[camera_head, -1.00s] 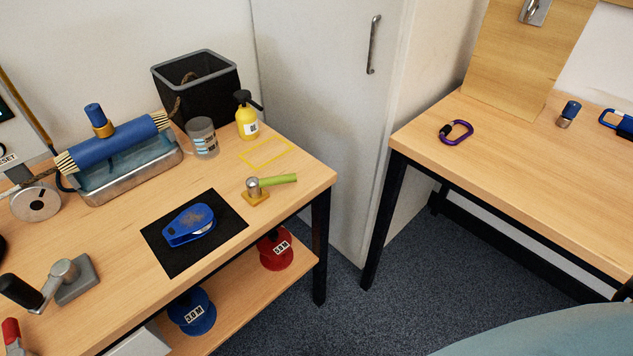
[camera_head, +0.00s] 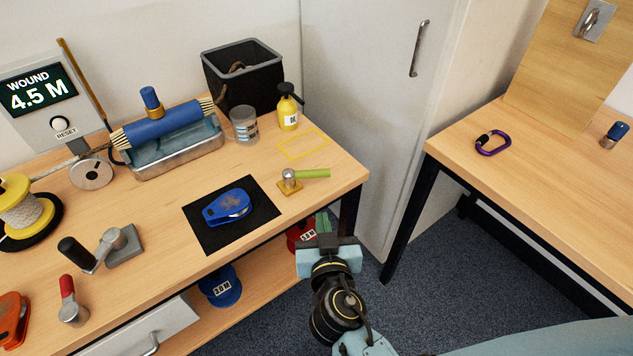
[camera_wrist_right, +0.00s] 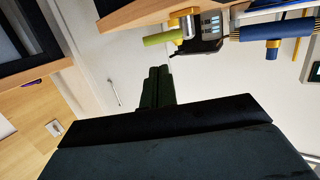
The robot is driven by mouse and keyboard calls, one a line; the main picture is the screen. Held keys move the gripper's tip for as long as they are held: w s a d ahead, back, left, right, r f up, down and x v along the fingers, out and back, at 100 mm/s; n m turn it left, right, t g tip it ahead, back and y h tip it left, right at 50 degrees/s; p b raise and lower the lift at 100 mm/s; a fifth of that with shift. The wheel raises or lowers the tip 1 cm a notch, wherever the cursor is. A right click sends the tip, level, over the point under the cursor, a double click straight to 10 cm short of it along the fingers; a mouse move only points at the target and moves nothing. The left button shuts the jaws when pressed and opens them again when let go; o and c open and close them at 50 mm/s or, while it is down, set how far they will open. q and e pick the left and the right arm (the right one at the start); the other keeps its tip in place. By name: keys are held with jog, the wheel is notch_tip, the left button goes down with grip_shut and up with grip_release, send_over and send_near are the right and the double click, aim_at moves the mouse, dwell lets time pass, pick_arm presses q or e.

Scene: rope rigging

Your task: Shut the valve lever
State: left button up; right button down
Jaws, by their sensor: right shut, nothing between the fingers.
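A small valve with a lime-green lever (camera_head: 312,173) and a yellow-brown base (camera_head: 290,187) stands near the right front corner of the left bench (camera_head: 345,178). The lever points right, roughly along the bench. In the right wrist view the lime lever (camera_wrist_right: 163,37) shows upside down beyond the fingertips. My right gripper (camera_head: 323,222) is in front of the bench edge, below the lever in the picture and apart from it. Its dark green fingers (camera_wrist_right: 157,88) are together and empty. My left gripper is not in view.
A blue tool lies on a black mat (camera_head: 265,216) left of the valve. A yellow spray bottle (camera_head: 288,108), a clear jar (camera_head: 244,126) and a black bin (camera_head: 243,80) stand behind. A red-handled lever (camera_head: 68,290) is at the left. A gap separates the right bench (camera_head: 520,185).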

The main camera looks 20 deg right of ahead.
aim_at(316, 176)
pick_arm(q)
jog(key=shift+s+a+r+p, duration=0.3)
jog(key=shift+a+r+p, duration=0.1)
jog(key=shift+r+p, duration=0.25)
pick_arm(e)
jog(key=x, duration=1.3)
jog(key=shift+w+f, duration=0.15)
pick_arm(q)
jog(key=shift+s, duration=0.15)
pick_arm(e)
jog(key=shift+d, duration=0.2)
